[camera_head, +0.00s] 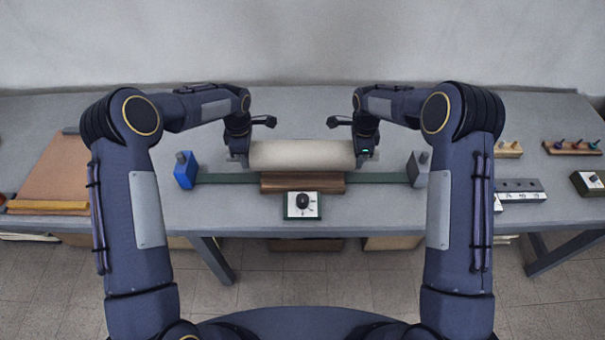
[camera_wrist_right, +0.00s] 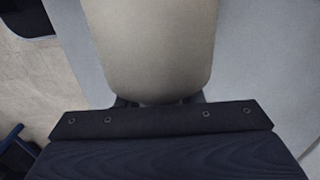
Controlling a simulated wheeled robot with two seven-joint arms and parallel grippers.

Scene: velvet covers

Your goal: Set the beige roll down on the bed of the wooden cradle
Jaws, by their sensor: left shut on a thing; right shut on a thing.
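The beige roll (camera_head: 302,155) lies level across the picture between my two grippers, behind and partly above the wooden cradle in the head view. My left gripper (camera_head: 241,158) is shut on its left end. My right gripper (camera_head: 364,156) is shut on its right end. In the right wrist view the roll (camera_wrist_right: 152,45) runs away from the gripper, whose fingertips are mostly hidden. The brown wooden cradle (camera_head: 302,183) sits at the middle of a green strip. Whether the roll touches the cradle cannot be told.
A blue block (camera_head: 185,170) and a grey block (camera_head: 418,169) stand at the ends of the green strip (camera_head: 225,178). A dial box (camera_head: 302,205) sits at the table's front edge. Brown sheets (camera_head: 52,175) lie left; peg racks (camera_head: 573,147) lie right. The grey table (camera_head: 300,110) behind is clear.

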